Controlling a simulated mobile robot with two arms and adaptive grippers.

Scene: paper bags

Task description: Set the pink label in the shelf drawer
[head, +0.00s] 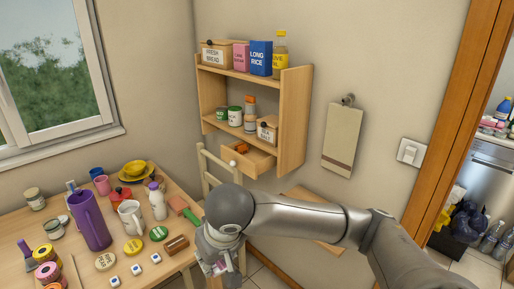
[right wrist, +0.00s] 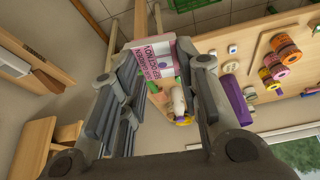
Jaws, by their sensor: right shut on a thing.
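The pink label (right wrist: 152,62) is a flat card with a pink border and printed text. It is between the fingertips of my right gripper (right wrist: 157,64), which is shut on it in the right wrist view. In the head view the right gripper (head: 219,268) hangs low by the table's right edge, and only a small pink part of the label shows. The shelf drawer (head: 251,165) is pulled out at the bottom of the wooden wall shelf (head: 294,117). An orange item (head: 241,148) lies in it. The gripper is below the drawer and apart from it. My left gripper is not in view.
The table (head: 75,271) at left is crowded with a purple jug (head: 90,220), a white mug (head: 131,217), a bottle (head: 157,201) and round labels. A chair (head: 203,168) stands close below the drawer. A paper bag or sheet (head: 341,137) hangs right of the shelf.

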